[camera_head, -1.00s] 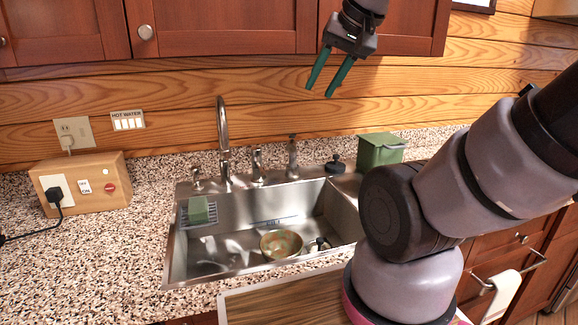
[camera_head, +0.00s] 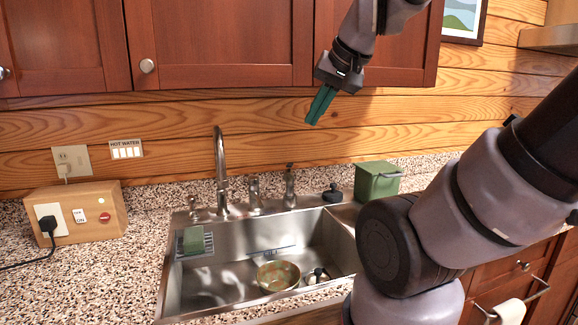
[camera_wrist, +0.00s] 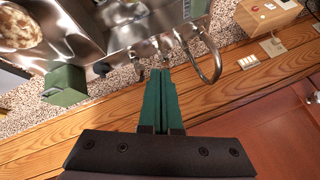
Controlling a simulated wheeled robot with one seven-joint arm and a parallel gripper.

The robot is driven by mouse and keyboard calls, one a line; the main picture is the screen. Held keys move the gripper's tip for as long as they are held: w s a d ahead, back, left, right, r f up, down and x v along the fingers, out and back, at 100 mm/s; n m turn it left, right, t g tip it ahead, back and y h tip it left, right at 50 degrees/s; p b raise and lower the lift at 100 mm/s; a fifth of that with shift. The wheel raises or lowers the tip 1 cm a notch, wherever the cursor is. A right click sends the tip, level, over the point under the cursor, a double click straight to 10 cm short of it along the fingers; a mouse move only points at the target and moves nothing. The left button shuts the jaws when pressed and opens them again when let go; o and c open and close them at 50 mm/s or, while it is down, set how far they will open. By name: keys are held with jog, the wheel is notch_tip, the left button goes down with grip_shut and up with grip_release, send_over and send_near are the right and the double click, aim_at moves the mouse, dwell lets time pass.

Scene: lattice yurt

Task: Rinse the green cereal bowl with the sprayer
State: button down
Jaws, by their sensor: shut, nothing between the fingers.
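The green cereal bowl (camera_head: 278,275), patterned with brownish patches, sits in the sink basin (camera_head: 230,262). Part of it shows at the top left of the wrist view (camera_wrist: 20,27). My gripper (camera_head: 317,115) is shut and empty, high above the back of the counter, in front of the wooden wall. Its green fingers (camera_wrist: 157,85) lie together in the wrist view. Behind the sink stand the tall curved faucet (camera_head: 219,165), a handle (camera_head: 255,190) and a slim upright fitting that looks like the sprayer (camera_head: 290,185). The bowl is well below and apart from my gripper.
A green lidded bin (camera_head: 377,182) stands right of the sink, with a dark stopper-like item (camera_head: 332,194) beside it. A green sponge (camera_head: 193,240) lies on a rack at the basin's left. A wooden switch box (camera_head: 80,215) stands left. Cabinets (camera_head: 220,45) hang above.

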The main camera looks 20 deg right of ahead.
jog(key=w+f+m+t+h, duration=0.15)
jog(key=w+f, duration=0.25)
jog(key=w, duration=0.6)
jog(key=w+f+m+t, duration=0.2)
jog(key=w+f+m, duration=0.1)
jog(key=w, duration=0.6)
jog(key=w+d+f+n+t+h, duration=0.1)
jog(key=w+f+n+t+h, duration=0.1)
jog(key=w+f+t+h, duration=0.2)
jog(key=w+f+n+t+h, duration=0.1)
jog(key=w+f+t+h, duration=0.2)
jog(key=f, duration=0.7)
jog(key=shift+w+d+n+t+h, duration=0.35)
jog(key=shift+w+h, duration=0.3)
jog(key=shift+h, duration=0.5)
